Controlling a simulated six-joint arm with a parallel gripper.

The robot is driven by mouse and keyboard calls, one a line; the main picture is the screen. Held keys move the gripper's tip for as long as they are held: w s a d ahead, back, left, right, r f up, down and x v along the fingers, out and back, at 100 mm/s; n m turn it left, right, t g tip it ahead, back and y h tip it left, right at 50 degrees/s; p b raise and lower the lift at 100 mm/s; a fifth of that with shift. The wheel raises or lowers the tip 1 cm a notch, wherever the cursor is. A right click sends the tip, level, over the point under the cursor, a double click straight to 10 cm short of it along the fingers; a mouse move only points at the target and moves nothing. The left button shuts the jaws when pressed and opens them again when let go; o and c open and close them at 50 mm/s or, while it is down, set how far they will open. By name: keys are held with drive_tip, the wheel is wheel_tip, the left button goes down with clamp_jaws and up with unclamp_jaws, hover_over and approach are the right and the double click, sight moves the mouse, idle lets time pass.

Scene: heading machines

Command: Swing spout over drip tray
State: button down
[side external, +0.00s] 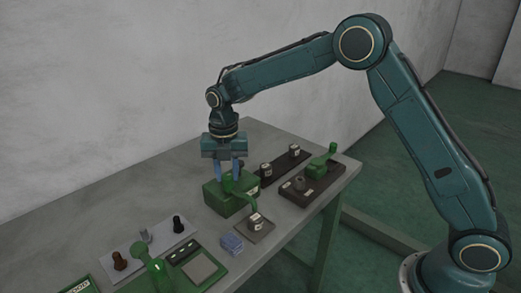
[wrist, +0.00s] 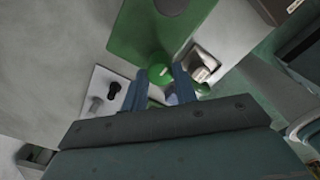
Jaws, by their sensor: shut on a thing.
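A green spout (side external: 243,195) with a rounded knob end curves from the green box (side external: 213,196) down toward a labelled grey piece on a small plate (side external: 268,226). My gripper (side external: 232,177) points down over the box and is shut on the green spout at its knob end. In the wrist view the round green knob (wrist: 160,63) shows between the two fingers, beside the green box (wrist: 160,22). A pale square plate (side external: 201,268) in a green panel lies at the front. I cannot tell which flat plate is the drip tray.
A blue block (side external: 231,243) lies in front of the box. A grey board (side external: 150,251) with several knobs is at the left. Another green curved handle (side external: 158,274) stands at the front. A dark base with a green lever (side external: 321,160) is at the right.

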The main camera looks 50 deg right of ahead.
drive_tip(key=shift+r, duration=0.1)
drive_tip(key=c, duration=1.1)
unclamp_jaws()
wheel_tip(320, 180, up, 14)
